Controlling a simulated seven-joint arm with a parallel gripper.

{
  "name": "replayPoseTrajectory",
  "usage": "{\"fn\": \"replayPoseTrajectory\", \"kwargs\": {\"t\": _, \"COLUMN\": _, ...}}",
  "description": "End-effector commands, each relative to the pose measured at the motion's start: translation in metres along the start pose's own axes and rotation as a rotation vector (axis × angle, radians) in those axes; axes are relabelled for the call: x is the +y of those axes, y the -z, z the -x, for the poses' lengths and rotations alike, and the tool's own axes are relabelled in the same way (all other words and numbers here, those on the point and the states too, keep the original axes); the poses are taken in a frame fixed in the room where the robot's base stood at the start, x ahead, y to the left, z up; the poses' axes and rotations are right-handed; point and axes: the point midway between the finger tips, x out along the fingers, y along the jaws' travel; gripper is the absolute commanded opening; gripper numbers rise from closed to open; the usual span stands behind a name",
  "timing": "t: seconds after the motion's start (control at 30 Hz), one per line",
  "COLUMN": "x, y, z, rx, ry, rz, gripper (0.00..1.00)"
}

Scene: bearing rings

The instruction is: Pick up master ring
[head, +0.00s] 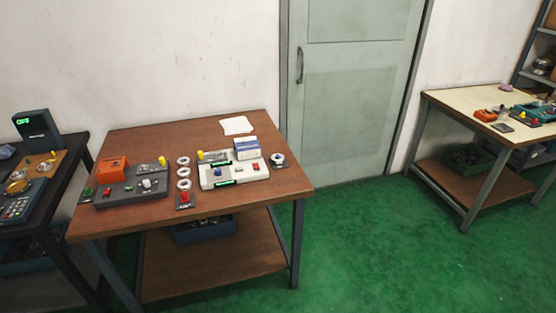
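Several rings are on the brown wooden table (130,145) in the middle of the head view. A column of small pale rings, an upper ring (183,160), a middle ring (183,172) and a lower ring (184,184), lies between two devices. One more silvery round piece (278,159) sits on a dark base at the table's right side. I cannot tell from their looks which is the master ring. My gripper is not in view.
A dark grey device (130,190) with an orange box (112,167) stands left of the rings. A white device (230,175) with a blue-and-white box (247,148) stands right. A small red-button box (185,201) is in front. Other benches stand left and right.

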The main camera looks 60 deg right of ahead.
Motion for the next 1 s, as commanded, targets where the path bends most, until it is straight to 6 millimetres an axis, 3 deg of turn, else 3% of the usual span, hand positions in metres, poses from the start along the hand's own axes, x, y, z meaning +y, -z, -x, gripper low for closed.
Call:
{"fn": "replayPoseTrajectory", "kwargs": {"t": 0.23, "x": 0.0, "y": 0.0, "z": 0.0, "rx": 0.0, "ry": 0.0, "rz": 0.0, "gripper": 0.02}}
{"fn": "replayPoseTrajectory", "kwargs": {"t": 1.0, "x": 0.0, "y": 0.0, "z": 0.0, "rx": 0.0, "ry": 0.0, "rz": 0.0, "gripper": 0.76}}
